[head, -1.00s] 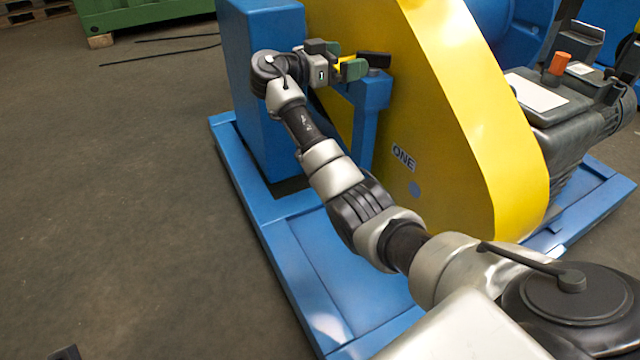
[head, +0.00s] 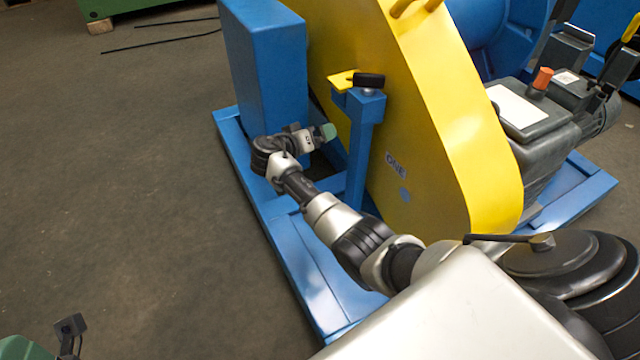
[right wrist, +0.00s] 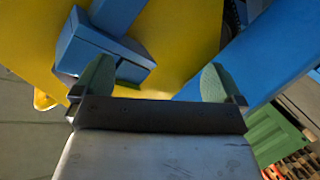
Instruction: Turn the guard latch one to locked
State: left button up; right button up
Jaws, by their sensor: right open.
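The guard latch is a short black handle (head: 369,80) on top of a blue post (head: 362,140), in front of the yellow guard (head: 440,120) marked ONE. The handle lies across the post top, its left end by a yellow tab (head: 341,80). My right gripper (head: 328,132) is below and left of the handle, apart from it. In the right wrist view its green fingers (right wrist: 155,82) are apart with nothing between them. The post's blue head (right wrist: 100,52) shows beside the left finger; the black handle cannot be made out there. My left gripper cannot be identified.
A blue box column (head: 265,70) stands just behind my right gripper on the blue base frame (head: 290,255). A grey motor (head: 545,120) is at right. A green and dark object (head: 70,325) shows partly at bottom left. The floor at left is mostly clear.

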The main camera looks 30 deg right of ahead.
jog(key=s+a+f+n+y+p, duration=0.2)
jog(key=s+f+n+p, duration=0.1)
jog(key=f, duration=0.3)
jog(key=s+a+f+n+y+p, duration=0.1)
jog(key=s+f+n+y+p, duration=0.2)
jog(key=s+f+p, duration=0.2)
jog(key=shift+s+a+f, duration=0.2)
jog(key=shift+a+f, duration=0.15)
jog(key=shift+f, duration=0.3)
jog(key=shift+c, duration=0.3)
